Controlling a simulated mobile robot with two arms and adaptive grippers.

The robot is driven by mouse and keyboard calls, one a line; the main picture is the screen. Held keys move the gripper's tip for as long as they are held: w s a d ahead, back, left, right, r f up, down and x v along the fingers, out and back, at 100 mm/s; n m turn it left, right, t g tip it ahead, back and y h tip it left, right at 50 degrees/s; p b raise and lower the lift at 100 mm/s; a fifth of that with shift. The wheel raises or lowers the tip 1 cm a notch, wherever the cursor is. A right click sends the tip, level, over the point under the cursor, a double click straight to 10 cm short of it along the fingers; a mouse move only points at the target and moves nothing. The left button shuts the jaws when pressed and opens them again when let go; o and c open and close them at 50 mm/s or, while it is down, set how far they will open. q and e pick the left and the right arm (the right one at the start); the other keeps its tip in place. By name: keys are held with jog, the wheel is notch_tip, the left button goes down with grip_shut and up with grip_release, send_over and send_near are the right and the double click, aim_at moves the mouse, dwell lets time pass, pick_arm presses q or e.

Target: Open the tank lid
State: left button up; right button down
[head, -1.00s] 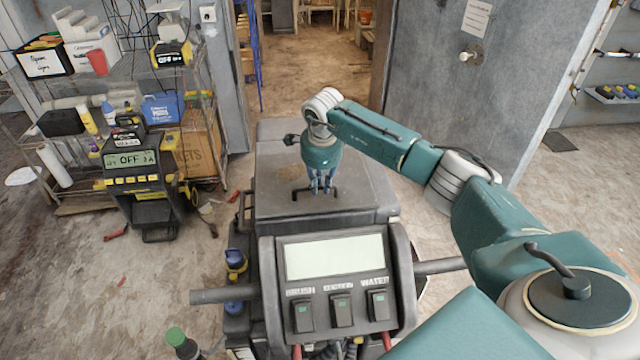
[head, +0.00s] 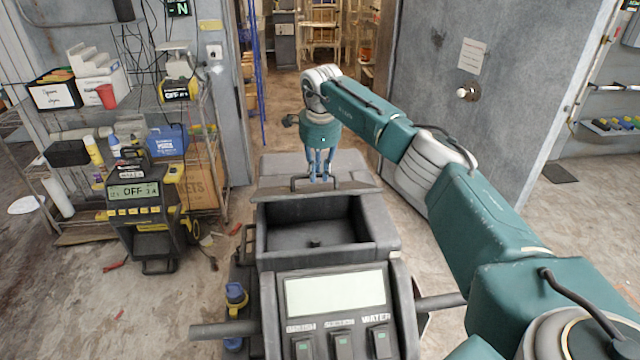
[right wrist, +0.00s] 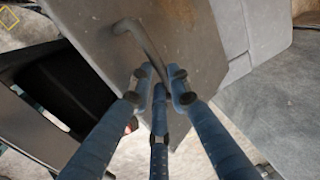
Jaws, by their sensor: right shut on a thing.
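The tank (head: 384,246) is a dark grey box on the machine, and its open inside shows in the head view. The lid (head: 350,187) is a flat grey plate at the rear of the opening, off its front part; its exact tilt is hard to tell. My right gripper (head: 320,178) is shut on the lid's dark bar handle (head: 297,183). In the right wrist view, the blue fingers (right wrist: 160,88) close around the end of the handle (right wrist: 142,42), above the lid (right wrist: 95,38). My left gripper is not in view.
The machine's control panel (head: 334,294) with several switches stands in front of the tank. A shelf rack with boxes and a yellow-black device (head: 140,200) stands at left.

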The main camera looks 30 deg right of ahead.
jog(key=shift+w+d+r+p, duration=0.35)
jog(key=shift+w+d+r, duration=0.1)
jog(key=shift+w+r, duration=0.35)
jog(key=shift+w+f, duration=0.1)
jog(key=c, duration=1.6)
grip_release()
jog(key=shift+w+f, duration=0.1)
jog(key=shift+w+d+f, duration=0.2)
jog(key=shift+w+f, duration=0.1)
jog(key=shift+w, duration=0.05)
jog(key=shift+s+a+r, duration=0.15)
jog(key=shift+s+r, duration=0.1)
jog(key=shift+r, duration=0.05)
jog(key=r, duration=0.4)
jog(key=s+r, duration=0.1)
jog(key=r, duration=0.2)
jog(key=s+a+r, duration=0.1)
jog(key=r, duration=0.3)
jog(key=shift+r, duration=0.3)
